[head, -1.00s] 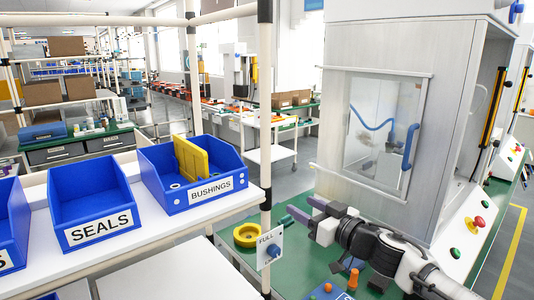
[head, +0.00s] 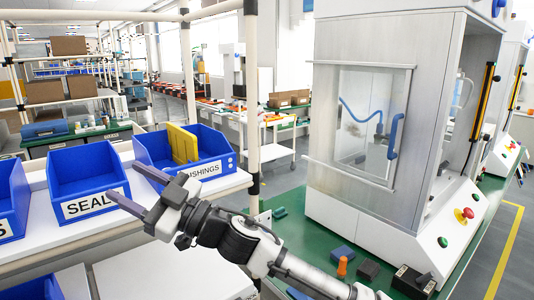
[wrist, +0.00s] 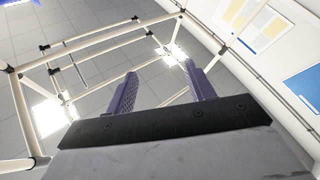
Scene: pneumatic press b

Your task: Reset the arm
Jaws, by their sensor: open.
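My gripper (head: 138,193) is raised in front of the bin shelf in the head view, with its fingers pointing left. The two dark fingers are apart with nothing between them. It stands in front of the SEALS bin (head: 88,172) and the BUSHINGS bin (head: 222,163), hiding part of both labels. In the wrist view the two purple fingers (wrist: 160,92) are spread and empty, with the ceiling and frame tubes behind them. My arm reaches in from the bottom of the head view.
The press cabinet (head: 325,195) with a blue door handle (head: 393,141) stands on a green bench (head: 290,228) to the right. An orange piece (head: 342,266) and dark blocks lie on the bench. A shelf upright (head: 251,90) stands behind my arm. A yellow divider (head: 183,145) sits in the BUSHINGS bin.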

